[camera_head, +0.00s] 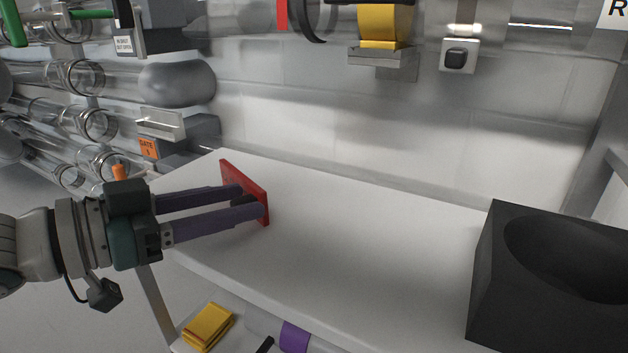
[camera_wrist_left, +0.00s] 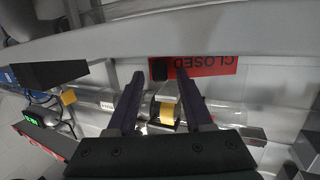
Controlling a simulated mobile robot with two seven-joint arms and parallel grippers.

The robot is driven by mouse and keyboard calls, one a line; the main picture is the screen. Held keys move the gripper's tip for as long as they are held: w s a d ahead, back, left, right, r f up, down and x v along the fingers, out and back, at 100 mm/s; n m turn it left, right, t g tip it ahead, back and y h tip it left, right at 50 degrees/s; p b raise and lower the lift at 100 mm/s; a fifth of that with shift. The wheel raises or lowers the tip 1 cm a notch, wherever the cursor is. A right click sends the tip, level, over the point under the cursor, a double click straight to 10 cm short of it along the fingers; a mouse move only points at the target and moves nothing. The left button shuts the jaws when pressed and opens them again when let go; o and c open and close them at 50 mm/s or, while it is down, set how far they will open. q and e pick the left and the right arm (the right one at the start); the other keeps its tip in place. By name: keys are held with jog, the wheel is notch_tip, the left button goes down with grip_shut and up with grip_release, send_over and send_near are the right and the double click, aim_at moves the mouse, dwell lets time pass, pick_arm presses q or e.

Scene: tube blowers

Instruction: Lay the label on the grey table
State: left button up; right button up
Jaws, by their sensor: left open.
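The red label (camera_head: 258,188) is a thin plate at the left part of the pale grey table (camera_head: 350,235), roughly on edge; I cannot tell whether its lower edge touches the tabletop. In the left wrist view the label (camera_wrist_left: 215,66) reads "CLOSED" upside down, with a small black block (camera_wrist_left: 159,69) at one end. My left gripper (camera_head: 252,199) reaches in from the left, its fingertips at the label. Its fingers are open, and in the wrist view the gripper (camera_wrist_left: 160,74) has the black block between its tips. My right gripper is not in view.
A black box (camera_head: 480,270) with a round hollow stands at the table's right end. A lower shelf holds a folded yellow cloth (camera_head: 208,326) and a purple item (camera_head: 294,337). Clear tubes (camera_head: 60,75) line the left. The table's middle is clear.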

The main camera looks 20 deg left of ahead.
pick_arm(q)
jog(key=p+v, duration=0.5)
jog(key=v, duration=0.7)
jog(key=d+f+g+y, duration=0.1)
jog(key=d+f, duration=0.1)
jog(key=d+f+n+y, duration=0.1)
jog(key=d+f, duration=0.1)
jog(key=shift+w+d+f+g+y, duration=0.1)
jog(key=shift+f+g+y, duration=0.25)
jog(key=shift+g+y, duration=0.05)
jog(key=s+d+n+g+y, duration=0.2)
jog(key=s+d+g+y, duration=0.2)
jog(key=s+g, duration=0.5)
jog(key=s+d, duration=0.1)
jog(key=d, duration=0.1)
jog(key=shift+d, duration=0.35)
jog(key=shift+s, duration=0.1)
